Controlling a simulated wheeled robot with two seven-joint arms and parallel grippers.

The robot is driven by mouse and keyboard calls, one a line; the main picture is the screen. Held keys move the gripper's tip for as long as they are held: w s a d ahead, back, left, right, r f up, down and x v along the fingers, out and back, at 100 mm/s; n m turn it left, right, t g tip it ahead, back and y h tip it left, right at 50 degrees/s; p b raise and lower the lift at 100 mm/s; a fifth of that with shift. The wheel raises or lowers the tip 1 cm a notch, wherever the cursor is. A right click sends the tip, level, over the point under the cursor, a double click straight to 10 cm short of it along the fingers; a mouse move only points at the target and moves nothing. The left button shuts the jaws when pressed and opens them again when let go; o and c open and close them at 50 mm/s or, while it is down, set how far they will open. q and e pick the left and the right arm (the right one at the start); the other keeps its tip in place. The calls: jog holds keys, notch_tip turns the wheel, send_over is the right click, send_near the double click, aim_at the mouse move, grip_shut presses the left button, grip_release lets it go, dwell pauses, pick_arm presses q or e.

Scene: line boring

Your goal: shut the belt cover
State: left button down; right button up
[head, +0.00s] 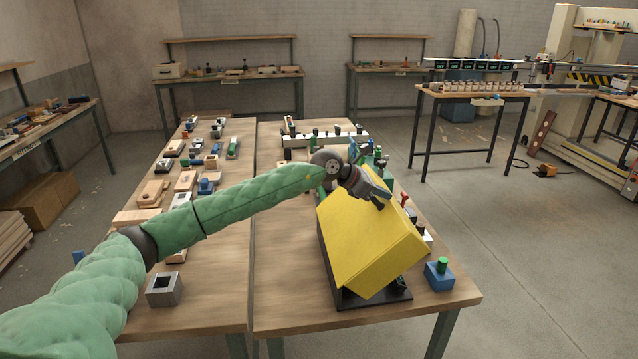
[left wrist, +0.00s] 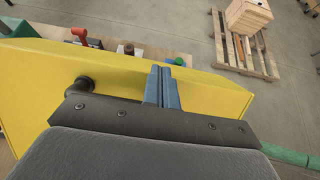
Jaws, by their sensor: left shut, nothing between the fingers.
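The yellow belt cover (head: 368,245) sits tilted on a black base (head: 385,298) at the front of the right-hand table. I cannot tell how far its lower edge is from the base. My left gripper (head: 384,199) is at the cover's upper far edge, shut and empty. In the left wrist view the shut blue-grey fingertips (left wrist: 163,84) lie over the yellow cover (left wrist: 215,92), with a black knob (left wrist: 79,86) to their left. I cannot tell whether the fingers touch the cover. My right gripper is out of view.
A blue block with a green peg (head: 439,275) stands right of the cover, near the table edge. Several small parts and a red-handled piece (head: 404,199) stand behind it. A grey square socket (head: 164,289) stands on the left table. Bare tabletop lies left of the cover.

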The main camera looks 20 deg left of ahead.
aim_at(392, 201)
pick_arm(q)
jog(key=shift+g+y, duration=0.5)
jog(key=shift+y, duration=0.3)
jog(key=b+x, duration=0.1)
jog(key=x, duration=0.3)
jog(key=shift+a+f, duration=0.1)
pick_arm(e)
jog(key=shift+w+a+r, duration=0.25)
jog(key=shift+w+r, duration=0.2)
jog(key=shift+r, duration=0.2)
pick_arm(q)
jog(key=shift+s+a, duration=0.1)
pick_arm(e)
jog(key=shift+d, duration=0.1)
